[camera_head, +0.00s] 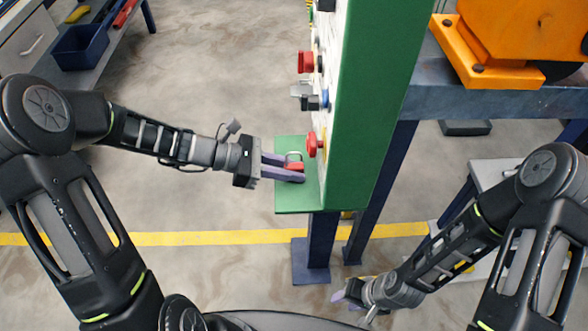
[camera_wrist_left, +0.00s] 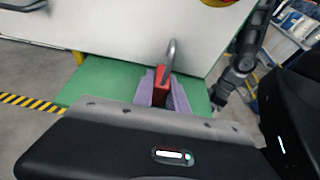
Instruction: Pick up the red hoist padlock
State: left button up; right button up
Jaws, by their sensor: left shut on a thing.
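The red padlock (camera_head: 296,166) is between the fingertips of my left gripper (camera_head: 290,167), over the green ledge (camera_head: 290,201) at the foot of the green panel. In the left wrist view, the red padlock (camera_wrist_left: 161,88) shows its grey shackle standing up between the two purple fingers of my left gripper (camera_wrist_left: 163,90). The left gripper is shut on the padlock body. Whether the padlock touches the ledge I cannot tell. My right gripper (camera_head: 345,293) is low, right of the panel post, apart from the panel; its finger gap is too small to judge.
The upright green panel (camera_head: 366,100) carries red knobs, including one (camera_head: 313,144) just above the padlock. An orange machine (camera_head: 500,40) sits on a beam at upper right. A dark blue bin (camera_head: 82,48) stands on a bench at upper left. Floor left of the panel is free.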

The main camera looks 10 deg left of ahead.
pick_arm(q)
grip_shut()
jog(key=shift+r, duration=0.1)
jog(key=shift+a+r, duration=0.25)
jog(key=shift+r, duration=0.15)
notch_tip(320, 180, up, 6)
jog(key=shift+r+p, duration=0.2)
jog(key=shift+p, duration=0.15)
jog(key=s+a+p, duration=0.2)
jog(key=a, duration=0.7)
jog(key=s+a+p, duration=0.2)
jog(key=s+a, duration=0.1)
jog(key=a, duration=0.7)
jog(key=shift+f+p, duration=0.15)
jog(key=shift+p, duration=0.15)
jog(key=shift+d, duration=0.1)
